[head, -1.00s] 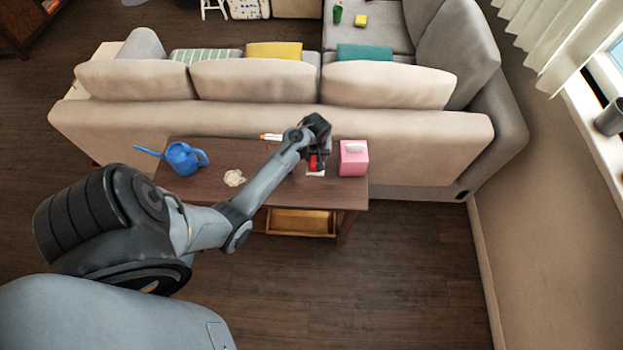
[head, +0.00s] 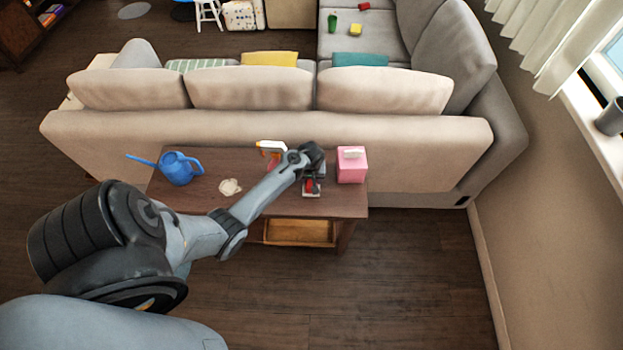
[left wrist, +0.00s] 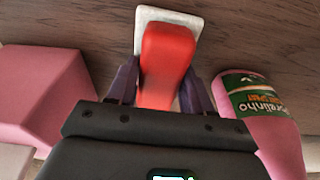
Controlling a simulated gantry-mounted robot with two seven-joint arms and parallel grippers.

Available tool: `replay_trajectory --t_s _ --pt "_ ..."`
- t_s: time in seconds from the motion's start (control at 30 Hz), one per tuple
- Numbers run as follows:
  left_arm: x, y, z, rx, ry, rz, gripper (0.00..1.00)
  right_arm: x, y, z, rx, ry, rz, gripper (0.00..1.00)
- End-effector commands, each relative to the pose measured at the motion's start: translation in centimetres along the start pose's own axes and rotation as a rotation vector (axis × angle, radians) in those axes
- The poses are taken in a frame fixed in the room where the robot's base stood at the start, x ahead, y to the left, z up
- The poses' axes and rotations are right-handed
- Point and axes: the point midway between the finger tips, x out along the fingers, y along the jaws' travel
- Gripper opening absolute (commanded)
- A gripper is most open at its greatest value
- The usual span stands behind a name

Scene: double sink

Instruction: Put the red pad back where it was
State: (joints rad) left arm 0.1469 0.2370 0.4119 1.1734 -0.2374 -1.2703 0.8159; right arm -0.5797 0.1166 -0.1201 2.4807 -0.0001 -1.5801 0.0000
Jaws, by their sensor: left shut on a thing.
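The red pad (left wrist: 167,62) is between the two fingers of my left gripper (left wrist: 159,88) in the left wrist view. A white flat piece (left wrist: 196,22) shows at its far end, against the dark wooden table; I cannot tell whether it touches the wood. In the head view my left gripper (head: 311,178) is over the right part of the brown table (head: 205,204), shut on the red pad (head: 309,186), with the white piece at its lower edge. The gripper partly hides the pad. My right gripper is not in view.
A pink tissue box (head: 351,168) stands close to the right of the gripper. A crumpled cream cloth (head: 230,187) and a blue watering can (head: 180,168) are farther left. The sofa back (head: 240,128) borders the table's far side.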

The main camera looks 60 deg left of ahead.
Motion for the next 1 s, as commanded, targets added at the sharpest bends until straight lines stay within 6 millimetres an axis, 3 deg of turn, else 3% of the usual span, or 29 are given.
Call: replay_trajectory --t_s 0.27,0.3,0.47,0.8,1.0 --pt "0.2 0.0 0.0 0.0 0.0 0.0 0.17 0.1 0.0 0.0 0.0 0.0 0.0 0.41" --pt "0.2 0.0 0.0 0.0 0.0 0.0 0.52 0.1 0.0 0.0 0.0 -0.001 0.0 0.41" --pt "0.2 0.0 0.0 0.0 0.0 0.0 0.76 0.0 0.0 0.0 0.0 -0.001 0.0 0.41" --pt "-0.1 0.0 -0.1 0.0 0.001 0.001 0.76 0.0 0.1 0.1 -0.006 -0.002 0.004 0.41" --pt "-2.2 0.1 -0.1 0.0 0.003 0.003 0.76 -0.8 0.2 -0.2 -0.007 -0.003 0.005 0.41"
